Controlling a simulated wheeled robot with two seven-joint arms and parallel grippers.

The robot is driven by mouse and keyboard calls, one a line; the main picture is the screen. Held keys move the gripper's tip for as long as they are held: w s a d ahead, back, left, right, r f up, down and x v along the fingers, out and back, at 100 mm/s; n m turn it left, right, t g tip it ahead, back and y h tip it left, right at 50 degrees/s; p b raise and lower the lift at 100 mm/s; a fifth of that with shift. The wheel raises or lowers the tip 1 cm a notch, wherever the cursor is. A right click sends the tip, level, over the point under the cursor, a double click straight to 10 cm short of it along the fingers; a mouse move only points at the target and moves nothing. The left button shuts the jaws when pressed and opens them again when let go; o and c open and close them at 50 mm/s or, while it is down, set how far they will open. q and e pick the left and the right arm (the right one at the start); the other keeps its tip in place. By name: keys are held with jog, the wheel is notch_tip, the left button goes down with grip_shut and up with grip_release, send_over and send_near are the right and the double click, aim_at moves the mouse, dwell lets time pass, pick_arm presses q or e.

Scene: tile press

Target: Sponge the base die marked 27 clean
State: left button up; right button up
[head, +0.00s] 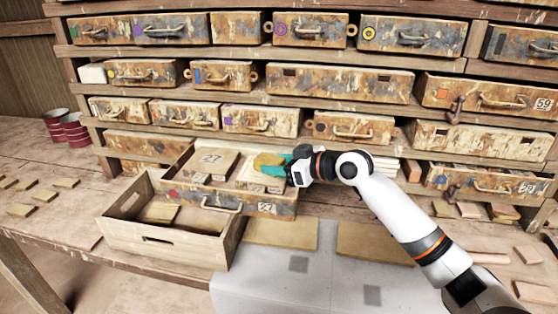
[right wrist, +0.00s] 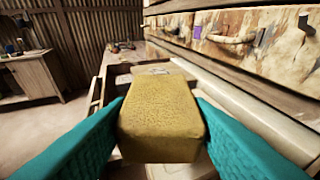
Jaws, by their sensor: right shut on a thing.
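The base die marked 27 (head: 211,158) is a tan block lying in the left part of a pulled-out drawer (head: 230,199). My right gripper (head: 274,163) has teal fingers and is shut on a yellow sponge (head: 266,159). The sponge is over the drawer's right part, to the right of the 27 die and apart from it. In the right wrist view the sponge (right wrist: 162,122) fills the space between the fingers, with a marked pale block (right wrist: 158,69) beyond it. Another pale block (head: 249,179) lies in the drawer, partly hidden under the sponge. My left gripper is not in view.
A wooden crate (head: 164,245) with a tan block inside stands in front of the drawer. Rows of worn drawers rise behind. Red cans (head: 74,133) and small tiles (head: 23,209) are at left. Flat tan slabs (head: 281,233) lie in front at right.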

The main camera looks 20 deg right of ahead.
jog(key=s+a+p, duration=0.8)
jog(key=s+a, duration=0.1)
jog(key=s, duration=0.4)
jog(key=shift+s, duration=0.2)
dwell(0.7)
jog(key=s+d+f+m+t+h+b, duration=0.2)
jog(key=s+d+f+m+h+b, duration=0.1)
jog(key=f+m+h+b, duration=0.3)
jog(key=s+m+h, duration=0.1)
jog(key=h, duration=0.1)
jog(key=shift+s+d+f+t+h, duration=0.2)
jog(key=shift+s+d+t+h, duration=0.1)
jog(key=shift+s+t, duration=0.1)
